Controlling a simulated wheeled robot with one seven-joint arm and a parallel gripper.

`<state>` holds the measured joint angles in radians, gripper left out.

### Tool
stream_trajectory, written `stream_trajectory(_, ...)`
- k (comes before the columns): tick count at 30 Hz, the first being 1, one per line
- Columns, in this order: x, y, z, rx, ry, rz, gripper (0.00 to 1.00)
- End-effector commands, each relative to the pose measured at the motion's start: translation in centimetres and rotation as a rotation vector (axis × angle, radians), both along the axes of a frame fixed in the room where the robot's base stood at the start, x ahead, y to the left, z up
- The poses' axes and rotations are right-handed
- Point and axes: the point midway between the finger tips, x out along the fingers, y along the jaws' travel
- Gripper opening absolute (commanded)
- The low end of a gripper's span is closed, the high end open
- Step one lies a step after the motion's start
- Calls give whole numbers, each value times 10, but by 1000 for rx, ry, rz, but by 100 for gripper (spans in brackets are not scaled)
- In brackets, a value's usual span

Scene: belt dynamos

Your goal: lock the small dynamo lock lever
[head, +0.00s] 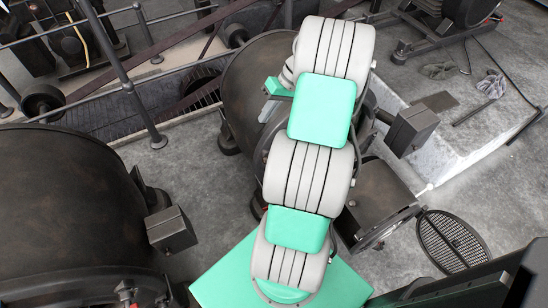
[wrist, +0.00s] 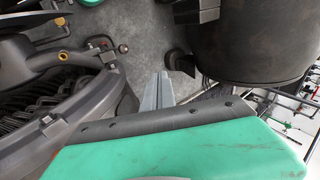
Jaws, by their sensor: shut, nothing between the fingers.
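A dark rounded dynamo housing (head: 245,75) stands in the middle of the head view, partly hidden behind my arm. My gripper's grey fingers (head: 268,108) show only in part beside it. In the wrist view my gripper (wrist: 163,76) is shut and empty, its narrow fingers together over the grey floor. A dynamo end with dark windings (wrist: 40,110) and brass-coloured fittings fills the left of that view. A short rod with a ball knob (wrist: 124,48) sticks out there, apart from the fingertips. I cannot tell for sure whether this is the lock lever, or its position.
A large dark dynamo (head: 70,200) stands at the left. A dark cylindrical housing (wrist: 250,40) is right of my fingers in the wrist view. Metal railings (head: 125,75) run behind. A round grate (head: 450,240) lies on the floor at the right, where some floor is clear.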

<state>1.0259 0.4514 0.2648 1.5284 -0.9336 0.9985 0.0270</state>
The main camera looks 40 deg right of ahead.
Motion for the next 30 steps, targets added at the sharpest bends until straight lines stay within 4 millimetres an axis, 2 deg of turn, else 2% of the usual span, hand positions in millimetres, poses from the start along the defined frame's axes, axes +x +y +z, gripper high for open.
stream_trajectory(1,-21,-29,-30,51,-18,-37,0)
stream_trajectory(3,-45,-56,-53,99,-53,-61,0)
stream_trajectory(6,-70,-75,-73,141,-92,-83,0)
stream_trajectory(9,-79,-80,-82,156,-109,-88,0)
stream_trajectory(14,-71,-69,-96,157,-111,-86,0)
stream_trajectory(24,-45,-27,-150,158,-108,-87,0)
stream_trajectory(30,-32,-8,-175,156,-109,-86,0)
